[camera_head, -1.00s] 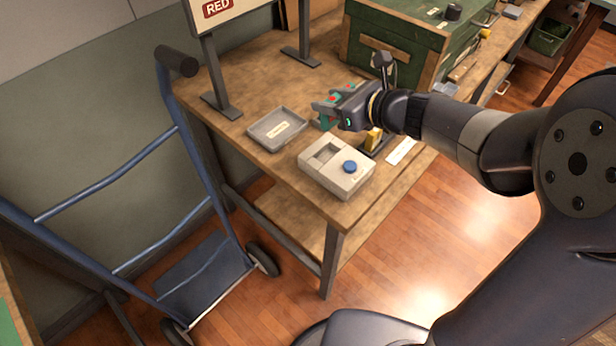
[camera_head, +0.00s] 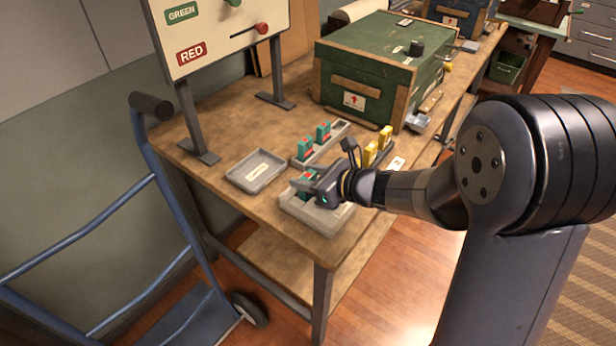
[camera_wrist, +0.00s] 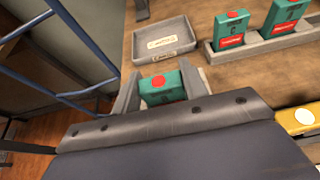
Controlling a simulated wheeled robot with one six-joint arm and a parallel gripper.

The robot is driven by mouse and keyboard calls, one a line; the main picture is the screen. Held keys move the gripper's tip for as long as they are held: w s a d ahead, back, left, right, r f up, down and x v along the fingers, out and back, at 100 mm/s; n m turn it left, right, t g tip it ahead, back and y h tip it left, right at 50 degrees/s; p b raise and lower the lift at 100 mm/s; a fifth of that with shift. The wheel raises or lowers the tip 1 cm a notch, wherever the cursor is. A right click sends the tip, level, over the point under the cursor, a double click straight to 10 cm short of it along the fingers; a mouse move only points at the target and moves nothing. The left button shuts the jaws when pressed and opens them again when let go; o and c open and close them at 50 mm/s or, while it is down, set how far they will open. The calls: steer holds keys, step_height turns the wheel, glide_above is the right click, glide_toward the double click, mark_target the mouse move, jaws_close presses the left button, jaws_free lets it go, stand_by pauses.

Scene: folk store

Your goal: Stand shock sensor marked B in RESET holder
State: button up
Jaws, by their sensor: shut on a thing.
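My gripper (camera_head: 306,184) is shut on a teal shock sensor with a red top button (camera_wrist: 164,87). The sensor is upright between the two grey fingers in the wrist view, and its marking is too small to read. In the head view, the gripper and sensor are over the pale grey box (camera_head: 322,220) at the table's front corner. My gripper hides most of the box's top, including its recess and blue button. I cannot tell whether the sensor's foot is inside the recess or above it.
A grey tray (camera_head: 240,181) with a label lies left of the box. Behind, a grey rack (camera_head: 335,137) holds two teal sensors (camera_head: 323,132). Yellow pieces (camera_head: 371,154) stand to the right. A green chest (camera_head: 380,65) and a sign board (camera_head: 215,40) stand farther back.

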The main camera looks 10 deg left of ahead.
steer(key=shift+f, duration=0.2)
steer(key=o, duration=1)
steer(key=shift+r, duration=0.1)
steer(key=shift+r, duration=0.15)
steer(key=shift+d+r, duration=0.15)
steer(key=v, duration=1.1)
steer(key=shift+s+d+r+p, duration=0.1)
steer(key=shift+d+r+p, duration=0.05)
steer(key=shift+d+p, duration=0.2)
